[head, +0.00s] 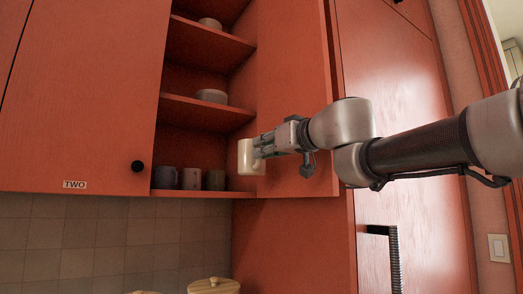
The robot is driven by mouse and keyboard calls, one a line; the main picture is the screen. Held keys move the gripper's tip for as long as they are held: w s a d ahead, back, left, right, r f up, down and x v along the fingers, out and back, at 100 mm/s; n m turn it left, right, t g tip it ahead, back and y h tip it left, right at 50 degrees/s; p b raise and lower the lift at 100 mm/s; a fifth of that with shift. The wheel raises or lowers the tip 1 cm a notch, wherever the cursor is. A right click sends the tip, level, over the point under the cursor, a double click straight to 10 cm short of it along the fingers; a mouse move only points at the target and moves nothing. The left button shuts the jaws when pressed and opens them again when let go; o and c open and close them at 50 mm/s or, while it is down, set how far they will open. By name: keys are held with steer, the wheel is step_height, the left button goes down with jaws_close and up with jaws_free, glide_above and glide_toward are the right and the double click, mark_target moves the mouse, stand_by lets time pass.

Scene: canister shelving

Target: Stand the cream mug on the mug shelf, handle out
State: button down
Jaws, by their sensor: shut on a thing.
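The cream mug (246,157) is upright in my gripper (262,150), in front of the open cabinet's right part. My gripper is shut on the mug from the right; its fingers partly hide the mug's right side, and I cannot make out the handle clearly. The mug is at about the height of the gap above the bottom shelf (208,192). That shelf holds a dark blue-grey mug (165,178), a pinkish-grey mug (191,179) and a dark olive mug (214,180) in a row. The held mug is to the right of and a little higher than this row.
A pale dish (212,96) stands on the shelf above, and another (210,23) higher up. The open cabinet door (292,90) stands right of the shelves, close behind my gripper. A closed door with a black knob (137,166) and label TWO (74,184) is at left. Lidded canisters (213,286) stand below.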

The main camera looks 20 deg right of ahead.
steer(key=shift+s, duration=0.1)
steer(key=x, duration=0.8)
steer(key=d+f+x, duration=0.1)
steer(key=x, duration=0.7)
steer(key=d+f+x, duration=0.1)
steer(key=x, duration=0.7)
steer(key=shift+w+d+f, duration=0.1)
steer(key=shift+w, duration=0.25)
steer(key=shift+s+f, duration=0.1)
steer(key=shift+f, duration=0.45)
steer(key=shift+f, duration=0.3)
steer(key=c, duration=1.4)
jaws_free()
steer(key=shift+o, duration=0.2)
steer(key=shift+s, duration=0.1)
